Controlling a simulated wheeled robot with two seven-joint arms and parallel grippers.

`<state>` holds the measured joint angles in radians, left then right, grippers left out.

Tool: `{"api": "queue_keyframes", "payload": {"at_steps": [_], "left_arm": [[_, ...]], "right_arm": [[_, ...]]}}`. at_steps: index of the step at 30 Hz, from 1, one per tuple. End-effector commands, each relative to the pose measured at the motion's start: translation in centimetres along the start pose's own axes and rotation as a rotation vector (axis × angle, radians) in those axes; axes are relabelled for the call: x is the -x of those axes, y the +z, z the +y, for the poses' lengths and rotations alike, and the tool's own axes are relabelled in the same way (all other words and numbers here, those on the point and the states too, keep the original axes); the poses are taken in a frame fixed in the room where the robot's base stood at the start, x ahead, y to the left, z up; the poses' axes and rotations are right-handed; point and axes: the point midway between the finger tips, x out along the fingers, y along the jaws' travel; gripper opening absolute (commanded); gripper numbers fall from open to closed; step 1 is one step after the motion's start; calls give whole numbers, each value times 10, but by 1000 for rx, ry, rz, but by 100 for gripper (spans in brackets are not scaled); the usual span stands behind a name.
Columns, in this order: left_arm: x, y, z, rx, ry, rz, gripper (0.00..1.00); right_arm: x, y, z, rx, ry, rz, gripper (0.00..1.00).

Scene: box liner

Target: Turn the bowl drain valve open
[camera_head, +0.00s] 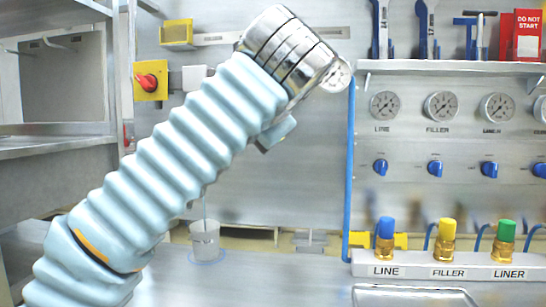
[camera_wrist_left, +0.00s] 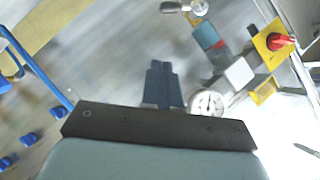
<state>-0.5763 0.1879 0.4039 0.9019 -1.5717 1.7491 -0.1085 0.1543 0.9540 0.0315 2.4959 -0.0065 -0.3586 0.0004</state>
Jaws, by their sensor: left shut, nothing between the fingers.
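My left arm reaches up across the head view, and its chrome wrist hides the fingers there. In the left wrist view my left gripper (camera_wrist_left: 162,66) shows two dark blue fingers close together, shut and empty. A fitting with a blue-grey body and a red band (camera_wrist_left: 210,40) is up and right of the fingertips, apart from them. A chrome piece with a rounded end (camera_wrist_left: 184,7) lies above it. These may belong to the drain valve, but I cannot tell its handle or position for sure. My right gripper is not in view.
A red knob on a yellow plate (camera_head: 150,80) is on the back wall at left. A gauge (camera_head: 335,76) sits beside my wrist. At right are more gauges, blue knobs (camera_head: 435,168) and a manifold (camera_head: 440,268) with coloured caps. A clear cup (camera_head: 204,240) stands on the counter.

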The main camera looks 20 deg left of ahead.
Motion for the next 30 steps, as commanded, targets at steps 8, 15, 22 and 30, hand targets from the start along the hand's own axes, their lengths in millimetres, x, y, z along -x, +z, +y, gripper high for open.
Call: {"api": "queue_keyframes", "payload": {"at_steps": [8,15,22,30], "left_arm": [[-33,4,-3,24,-9,-18,0],[-85,4,-2,22,-6,-16,0],[-116,22,-3,21,-7,-14,0],[-127,32,-2,21,-4,-9,0]], "right_arm": [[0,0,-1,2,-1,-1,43],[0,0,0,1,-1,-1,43],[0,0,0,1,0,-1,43],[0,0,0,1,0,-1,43]]}}
